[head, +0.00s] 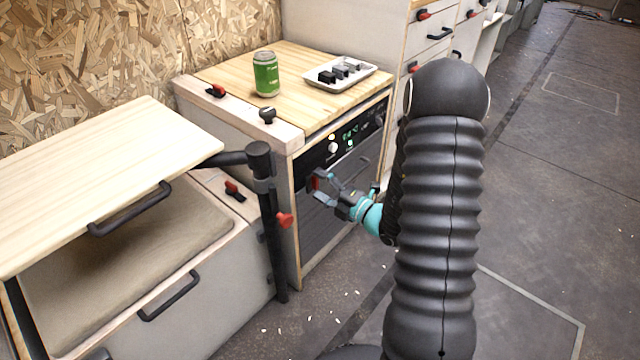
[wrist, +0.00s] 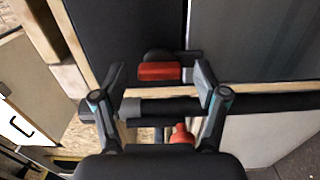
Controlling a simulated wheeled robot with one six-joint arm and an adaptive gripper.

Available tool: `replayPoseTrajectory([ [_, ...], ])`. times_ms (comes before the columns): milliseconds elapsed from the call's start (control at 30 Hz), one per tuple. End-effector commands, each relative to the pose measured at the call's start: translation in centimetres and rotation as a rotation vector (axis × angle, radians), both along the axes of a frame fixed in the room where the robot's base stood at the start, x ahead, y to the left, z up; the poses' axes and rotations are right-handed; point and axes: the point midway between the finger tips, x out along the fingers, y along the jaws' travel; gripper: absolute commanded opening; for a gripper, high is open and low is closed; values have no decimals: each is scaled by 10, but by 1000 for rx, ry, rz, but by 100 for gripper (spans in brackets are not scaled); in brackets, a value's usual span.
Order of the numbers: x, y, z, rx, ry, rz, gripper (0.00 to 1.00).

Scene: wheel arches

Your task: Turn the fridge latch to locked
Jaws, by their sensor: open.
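The fridge (head: 322,238) is the dark-fronted unit with a lit control panel under the wooden counter. Its latch (head: 314,182) is a small red handle near the left edge of the front, partly covered by my gripper (head: 325,190). In the wrist view the red latch (wrist: 160,71), on a dark base, lies crosswise between the fingertips of my gripper (wrist: 160,80). My gripper is open, with one finger on each side of the latch. A small gap shows beside each finger. I cannot tell whether either finger touches it.
A black post with a red knob (head: 285,220) stands just left of the fridge, beside a folding table top (head: 100,180). A green can (head: 266,75) and a white tray (head: 341,74) with dark blocks stand on the counter (head: 225,72). Open floor (head: 560,200) lies right.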

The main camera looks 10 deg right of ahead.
Motion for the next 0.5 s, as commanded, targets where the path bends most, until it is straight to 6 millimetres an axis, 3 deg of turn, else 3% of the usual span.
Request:
replayPoseTrajectory([
  [500,-72,-56,0,1,0,-7,73],
])
